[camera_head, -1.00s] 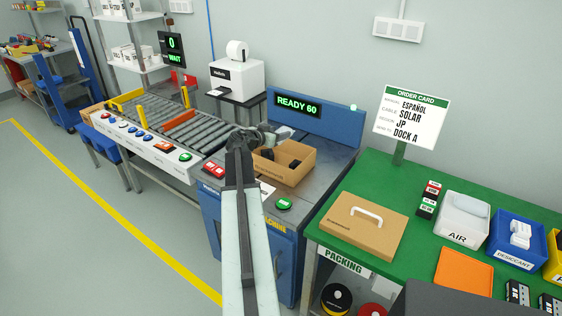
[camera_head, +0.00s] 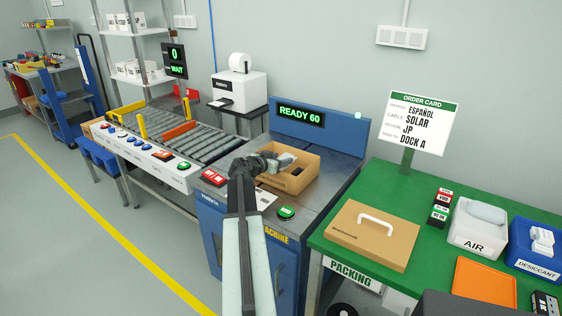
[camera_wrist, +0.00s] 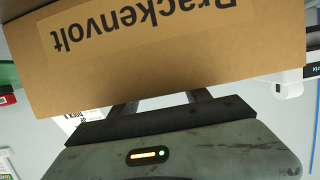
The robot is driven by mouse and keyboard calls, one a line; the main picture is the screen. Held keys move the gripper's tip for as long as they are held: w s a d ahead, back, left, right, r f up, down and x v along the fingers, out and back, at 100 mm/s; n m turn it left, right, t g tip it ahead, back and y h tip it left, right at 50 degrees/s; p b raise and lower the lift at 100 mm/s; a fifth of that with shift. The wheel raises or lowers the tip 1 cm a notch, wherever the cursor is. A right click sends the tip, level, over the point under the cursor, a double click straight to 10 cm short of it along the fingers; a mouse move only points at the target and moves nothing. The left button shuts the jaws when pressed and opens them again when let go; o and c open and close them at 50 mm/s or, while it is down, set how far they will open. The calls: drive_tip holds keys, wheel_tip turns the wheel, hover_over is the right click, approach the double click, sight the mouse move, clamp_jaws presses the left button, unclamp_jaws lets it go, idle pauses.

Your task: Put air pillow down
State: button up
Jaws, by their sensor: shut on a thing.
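My gripper (camera_head: 270,163) is at the left side of the open cardboard carton (camera_head: 299,181) on the machine top, shut on a pale grey air pillow (camera_head: 285,158). The pillow shows just beyond the jaws, over the carton's opening; whether it touches anything inside is unclear. In the wrist view the carton's printed wall (camera_wrist: 200,65) fills the upper part, and the gripper's fingers (camera_wrist: 162,106) pass out of sight behind it. The pillow is hidden in that view.
The white AIR bin (camera_head: 477,229) and an orange tray (camera_head: 485,284) are on the green packing table (camera_head: 340,228), with a closed handled carton (camera_head: 370,236). A roller conveyor (camera_head: 195,137) runs left of the machine. A blue panel (camera_head: 335,124) stands behind the open carton.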

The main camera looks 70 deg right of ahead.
drive_tip(key=shift+f+b, duration=0.45)
drive_tip(key=shift+f, duration=0.1)
drive_tip(key=o, duration=1.3)
drive_tip(key=shift+r+p, duration=0.25)
drive_tip(key=shift+p, duration=0.05)
drive_tip(key=shift+r+p, duration=0.55)
drive_tip(key=shift+p, duration=0.05)
drive_tip(key=p+v, duration=0.3)
drive_tip(key=v, duration=0.9)
drive_tip(key=shift+f, duration=0.1)
